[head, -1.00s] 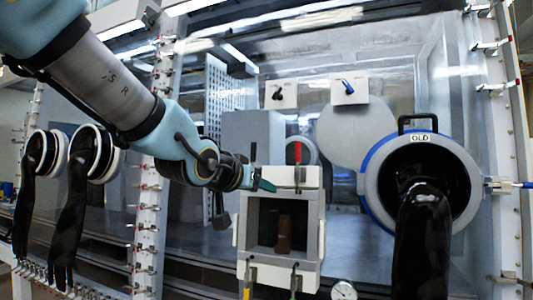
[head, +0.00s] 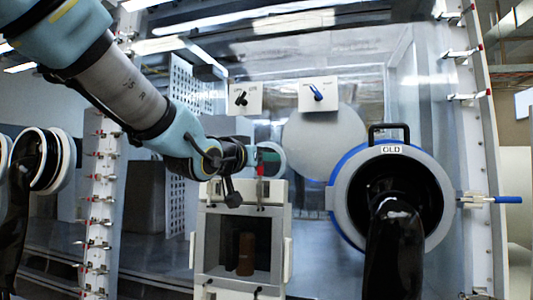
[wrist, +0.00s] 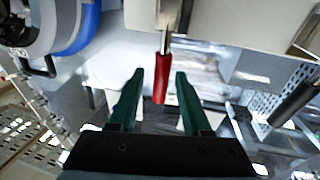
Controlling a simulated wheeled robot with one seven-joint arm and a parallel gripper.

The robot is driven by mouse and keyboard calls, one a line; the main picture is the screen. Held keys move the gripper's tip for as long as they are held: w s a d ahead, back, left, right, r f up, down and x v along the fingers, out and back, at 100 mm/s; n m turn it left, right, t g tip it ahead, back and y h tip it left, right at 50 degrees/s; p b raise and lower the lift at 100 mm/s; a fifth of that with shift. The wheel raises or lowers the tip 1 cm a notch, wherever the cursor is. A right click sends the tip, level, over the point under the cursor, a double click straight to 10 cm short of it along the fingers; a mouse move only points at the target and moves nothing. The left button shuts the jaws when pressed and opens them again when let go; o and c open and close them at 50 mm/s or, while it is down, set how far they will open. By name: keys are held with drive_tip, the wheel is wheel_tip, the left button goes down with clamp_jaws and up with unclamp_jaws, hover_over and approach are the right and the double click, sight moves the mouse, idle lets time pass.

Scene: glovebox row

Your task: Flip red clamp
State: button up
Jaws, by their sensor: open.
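The red clamp (head: 260,188) has an upright red handle at the top right of a white box-shaped port in the head view. Its red handle (wrist: 161,78) shows in the wrist view, hanging between my fingertips from a metal stem. My gripper (head: 268,157) is at the handle's upper part, with green fingers. In the wrist view my gripper (wrist: 160,75) is open, one finger on each side of the handle, with a gap visible on both sides. The lower part of the clamp is partly hidden in the head view.
The white port (head: 240,235) holds a brown cylinder (head: 246,254). A black-handled clamp (wrist: 293,103) is beside the red one. A blue-ringed glove port (head: 345,230) with a black glove is on the right. Two switch plates (head: 319,95) are above.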

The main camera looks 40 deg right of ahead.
drive_tip(key=shift+x, duration=0.85)
clamp_jaws()
idle(0.9)
